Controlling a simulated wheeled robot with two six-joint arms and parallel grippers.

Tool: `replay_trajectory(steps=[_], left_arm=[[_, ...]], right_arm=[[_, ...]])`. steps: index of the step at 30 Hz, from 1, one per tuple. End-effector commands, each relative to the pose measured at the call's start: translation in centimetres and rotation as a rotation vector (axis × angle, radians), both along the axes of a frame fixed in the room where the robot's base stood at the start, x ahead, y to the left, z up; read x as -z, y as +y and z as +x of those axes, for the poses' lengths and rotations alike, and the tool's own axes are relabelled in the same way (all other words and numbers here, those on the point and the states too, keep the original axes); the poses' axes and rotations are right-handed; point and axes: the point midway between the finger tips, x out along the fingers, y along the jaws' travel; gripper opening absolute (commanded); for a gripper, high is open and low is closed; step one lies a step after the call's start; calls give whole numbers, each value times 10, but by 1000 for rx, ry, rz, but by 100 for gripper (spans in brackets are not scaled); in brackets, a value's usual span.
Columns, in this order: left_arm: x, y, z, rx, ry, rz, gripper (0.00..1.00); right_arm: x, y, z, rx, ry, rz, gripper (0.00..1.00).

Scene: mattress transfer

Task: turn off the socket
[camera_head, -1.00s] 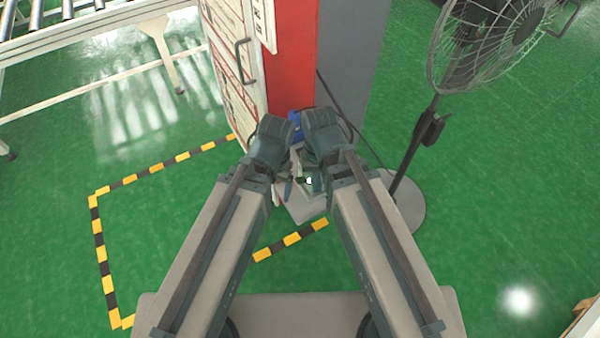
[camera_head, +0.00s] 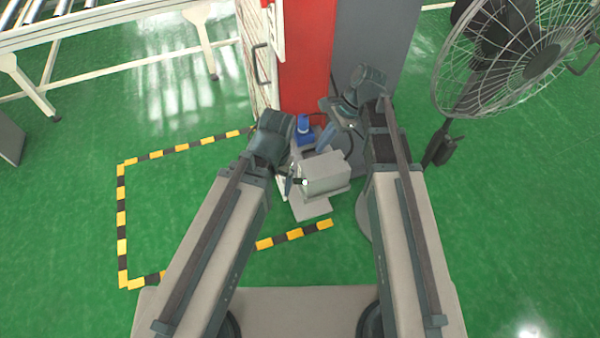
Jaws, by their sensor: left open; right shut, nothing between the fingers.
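No part is clearly marked as the socket. A small blue fixture (camera_head: 304,133) sits low against the front of the red cabinet (camera_head: 307,60), and it may be the socket; its switch is too small to make out. My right gripper (camera_head: 324,134) is just right of the blue fixture, with its fingers shut and empty; I cannot tell whether it touches it. My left gripper (camera_head: 296,182) is open, below the fixture and at the left side of a grey box (camera_head: 327,175). Its fingers are partly hidden by its own wrist.
The grey box stands on the floor in front of the cabinet. A standing fan (camera_head: 530,60) is on the right. Yellow and black floor tape (camera_head: 122,220) marks an area on the left. A roller conveyor (camera_head: 100,25) is at the back left. Green floor is open on both sides.

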Motion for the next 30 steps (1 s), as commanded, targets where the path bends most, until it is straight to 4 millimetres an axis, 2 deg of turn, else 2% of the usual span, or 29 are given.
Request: replay_trajectory(steps=[8, 30], left_arm=[[7, 0, 0, 0, 0, 0, 83], [105, 0, 0, 0, 0, 0, 83]], right_arm=[[7, 3, -1, -3, -1, -1, 0], [105, 50, -17, -5, -2, 0, 0]])
